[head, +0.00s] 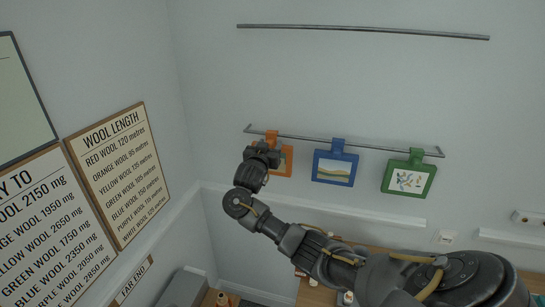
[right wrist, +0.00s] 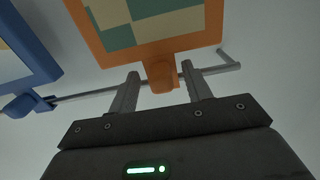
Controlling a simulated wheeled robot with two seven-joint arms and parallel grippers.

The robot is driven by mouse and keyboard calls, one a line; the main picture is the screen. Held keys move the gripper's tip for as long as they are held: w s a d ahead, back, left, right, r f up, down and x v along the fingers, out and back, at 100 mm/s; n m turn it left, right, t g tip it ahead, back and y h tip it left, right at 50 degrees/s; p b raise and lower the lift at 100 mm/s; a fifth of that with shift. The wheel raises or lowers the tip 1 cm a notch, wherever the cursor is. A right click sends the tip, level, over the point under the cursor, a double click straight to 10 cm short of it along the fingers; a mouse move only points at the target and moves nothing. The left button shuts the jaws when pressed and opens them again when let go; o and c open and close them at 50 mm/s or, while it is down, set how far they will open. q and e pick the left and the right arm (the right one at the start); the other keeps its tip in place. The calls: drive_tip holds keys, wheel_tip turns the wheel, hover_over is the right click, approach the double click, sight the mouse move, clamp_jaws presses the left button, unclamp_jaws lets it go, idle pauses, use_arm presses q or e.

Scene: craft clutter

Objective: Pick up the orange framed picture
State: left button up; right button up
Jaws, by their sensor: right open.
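The orange framed picture (head: 287,162) hangs by its orange hanger tab from a thin metal rail on the wall. My right gripper (head: 266,146) is in front of it and hides much of its left part in the head view. In the right wrist view the orange frame (right wrist: 150,48) shows upside down with a green and cream image. The open fingers of my right gripper (right wrist: 160,84) stand on either side of the orange hanger tab, with gaps at both sides. My left gripper is not in view.
A blue framed picture (head: 335,168) and a green framed picture (head: 409,177) hang to the right on the same metal rail (head: 375,147). A bare rail (head: 360,31) is higher up. A wool length sign (head: 120,170) is on the left wall. A wooden desk lies below.

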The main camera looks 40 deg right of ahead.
drive_tip(key=shift+a+r, duration=0.1)
drive_tip(key=shift+a, duration=0.1)
drive_tip(key=shift+c, duration=0.6)
clamp_jaws()
